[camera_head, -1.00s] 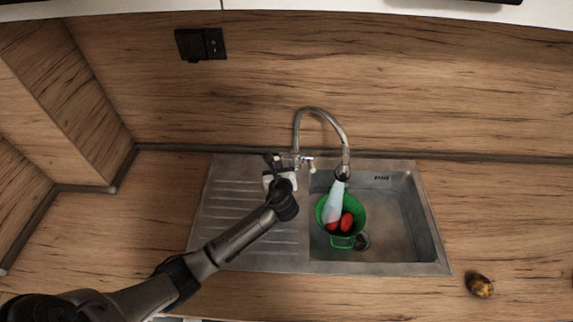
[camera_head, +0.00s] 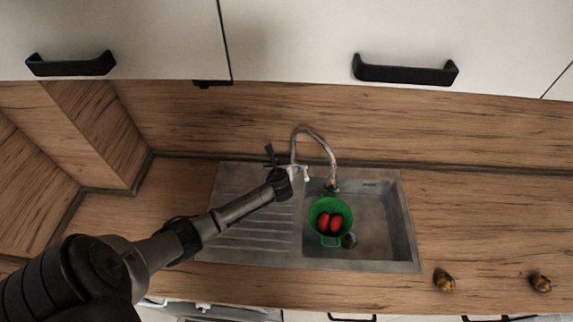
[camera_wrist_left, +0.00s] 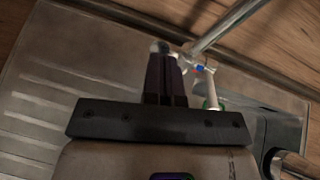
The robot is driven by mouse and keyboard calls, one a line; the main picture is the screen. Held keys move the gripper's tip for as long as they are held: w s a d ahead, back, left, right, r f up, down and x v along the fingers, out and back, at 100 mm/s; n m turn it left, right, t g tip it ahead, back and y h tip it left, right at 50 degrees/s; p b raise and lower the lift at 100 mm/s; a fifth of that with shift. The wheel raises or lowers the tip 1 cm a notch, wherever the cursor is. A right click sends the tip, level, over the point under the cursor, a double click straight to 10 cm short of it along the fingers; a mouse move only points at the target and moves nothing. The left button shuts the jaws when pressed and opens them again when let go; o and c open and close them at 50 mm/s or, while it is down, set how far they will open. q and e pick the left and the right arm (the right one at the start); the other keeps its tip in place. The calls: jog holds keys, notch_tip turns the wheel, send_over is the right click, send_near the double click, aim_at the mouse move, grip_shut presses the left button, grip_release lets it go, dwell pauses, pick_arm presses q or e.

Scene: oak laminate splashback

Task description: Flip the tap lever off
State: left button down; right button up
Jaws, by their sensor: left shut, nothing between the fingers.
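The chrome tap (camera_head: 334,155) stands at the back of the steel sink, with its spout arching over the basin. Its small pale lever (camera_head: 306,176) projects forward from the tap body. In the left wrist view the lever (camera_wrist_left: 211,90) shows beside a red and blue mark, to the right of my fingers. No water stream shows under the spout. My left gripper (camera_head: 269,152) is at the left of the tap body. Its dark fingers (camera_wrist_left: 164,75) are shut together and empty, with a visible gap to the lever. My right gripper is not in view.
A green colander (camera_head: 316,226) with red items sits in the basin (camera_head: 385,225). The ribbed drainboard (camera_head: 235,235) lies left. Two brown items (camera_head: 445,280) (camera_head: 540,282) lie on the right counter. White cupboards with black handles (camera_head: 405,70) hang above.

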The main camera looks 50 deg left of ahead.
pick_arm(q)
jog(key=shift+w+a+r, duration=0.2)
jog(key=shift+a+r, duration=0.05)
dwell(0.3)
jog(key=d+f+p+v, duration=0.1)
jog(key=p+v, duration=0.1)
jog(key=v, duration=1.1)
jog(key=shift+s+f+p, duration=0.15)
jog(key=shift+f+p, duration=0.15)
